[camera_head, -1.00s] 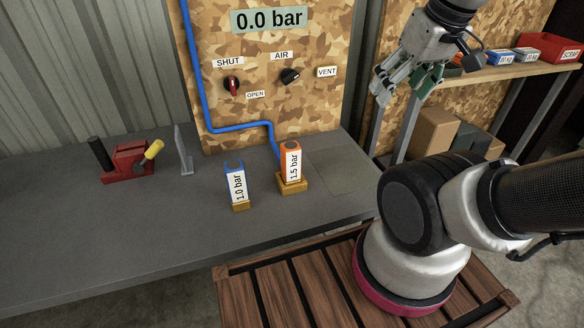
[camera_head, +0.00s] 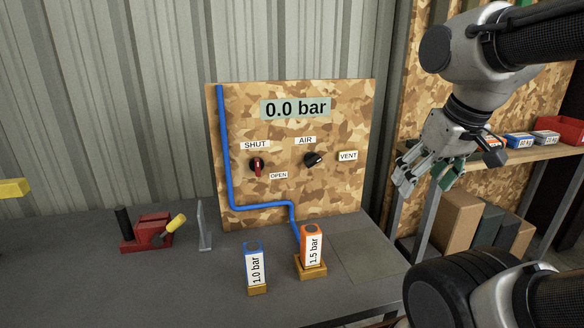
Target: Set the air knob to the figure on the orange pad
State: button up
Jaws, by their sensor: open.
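The air knob (camera_head: 313,160) is a black knob under the AIR label (camera_head: 305,140) on the upright wooden panel (camera_head: 290,190). The display (camera_head: 296,108) above it reads 0.0 bar. The orange pad (camera_head: 312,231) stands on the bench in a tan base, and its label reads 1.5 bar. A blue pad (camera_head: 253,247) to its left is labelled 1.0 bar. My gripper (camera_head: 402,179) is open and empty, right of the panel and apart from the knob, with its fingers pointing down and left.
A red-handled valve (camera_head: 257,166) sits between SHUT and OPEN labels; a VENT label (camera_head: 348,156) is right of the knob. A blue hose (camera_head: 229,160) runs down the panel. A red clamp-like tool (camera_head: 150,233) stands on the grey bench (camera_head: 190,285). A shelf (camera_head: 530,164) holds boxes at right.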

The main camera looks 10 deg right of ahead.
aim_at(311, 159)
jog(key=j+z, duration=0.4)
jog(key=k+j+z, duration=0.1)
jog(key=j+z, duration=0.25)
jog(key=k+j+z, duration=0.15)
jog(key=z, duration=0.25)
jog(key=j, duration=0.05)
